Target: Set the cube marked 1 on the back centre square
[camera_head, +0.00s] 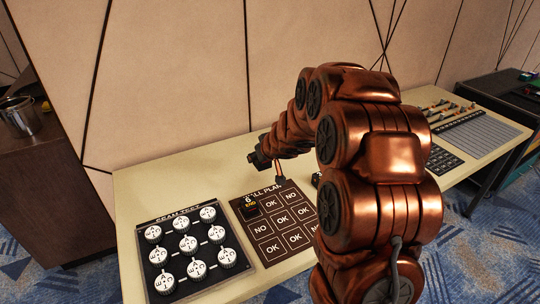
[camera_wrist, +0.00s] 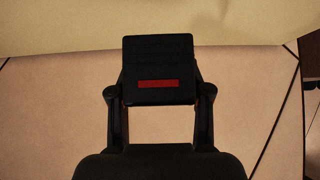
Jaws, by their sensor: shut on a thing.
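The plan board (camera_head: 268,263) is a dark panel with a grid of squares marked OK or NO. Its back centre square (camera_head: 271,202) reads OK and looks bare. A black cube (camera_head: 250,209) with yellow marks stands on the back left square. In the wrist view my gripper (camera_wrist: 158,98) is shut on a dark block (camera_wrist: 158,55) with a red bar on its near face; no number can be read on it. In the head view the end of my arm is above and behind the board's back edge, and the held block is not clear there.
A black panel (camera_head: 149,226) with several round white lettered knobs (camera_head: 188,245) lies left of the board. Another dark object (camera_head: 316,180) shows partly behind my arm. A keypad (camera_head: 443,158) and a grey ribbed panel (camera_head: 478,135) lie at right. The wall (camera_head: 180,80) rises behind the table (camera_head: 135,185).

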